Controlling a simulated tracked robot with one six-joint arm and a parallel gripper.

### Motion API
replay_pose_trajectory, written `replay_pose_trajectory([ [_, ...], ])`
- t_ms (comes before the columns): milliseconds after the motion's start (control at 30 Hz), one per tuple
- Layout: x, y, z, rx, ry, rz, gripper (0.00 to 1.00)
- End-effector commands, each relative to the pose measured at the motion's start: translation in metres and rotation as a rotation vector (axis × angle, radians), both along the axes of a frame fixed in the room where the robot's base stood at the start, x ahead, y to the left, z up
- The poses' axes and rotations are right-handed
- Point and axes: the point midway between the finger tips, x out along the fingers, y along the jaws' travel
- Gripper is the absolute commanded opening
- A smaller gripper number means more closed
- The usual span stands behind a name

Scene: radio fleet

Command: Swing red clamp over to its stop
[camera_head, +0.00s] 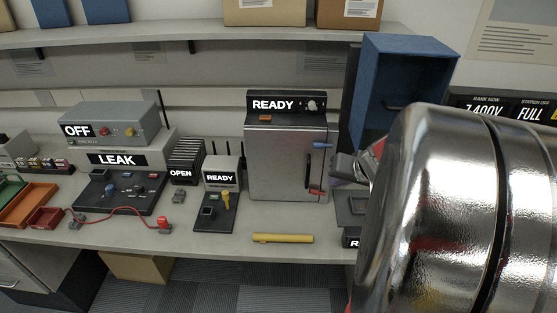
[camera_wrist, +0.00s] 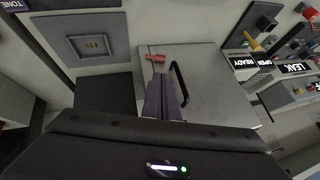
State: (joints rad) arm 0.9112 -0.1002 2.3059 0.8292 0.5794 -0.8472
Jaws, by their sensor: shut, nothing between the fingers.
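The red clamp (camera_head: 315,191) sits low at the right edge of the front of a grey metal box (camera_head: 275,165) labelled READY. In the wrist view the red clamp (camera_wrist: 155,58) lies just beyond my fingertips, near the edge of the box front (camera_wrist: 210,75). A blue clamp (camera_head: 322,145) is higher on the same edge in the head view. My gripper (camera_head: 334,168) is beside the box's right edge, partly covered by my own arm. In the wrist view my gripper (camera_wrist: 160,76) is shut and empty. Whether it touches the clamp I cannot tell.
A dark handle (camera_wrist: 179,83) stands out from the box front beside my fingers. A blue open bin (camera_head: 410,60) is above to the right. A yellow bar (camera_head: 283,238) lies on the bench before the box. Small devices, including a READY unit (camera_head: 220,178), stand left.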

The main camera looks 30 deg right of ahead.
Motion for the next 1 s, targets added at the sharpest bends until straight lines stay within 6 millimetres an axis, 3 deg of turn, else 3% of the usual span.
replay_pose_trajectory([
  [367, 0.009, 0.0, -0.012, 0.002, 0.001, 0.003, 0.0],
  [1000, 0.052, -0.008, -0.069, 0.003, 0.002, 0.002, 0.0],
])
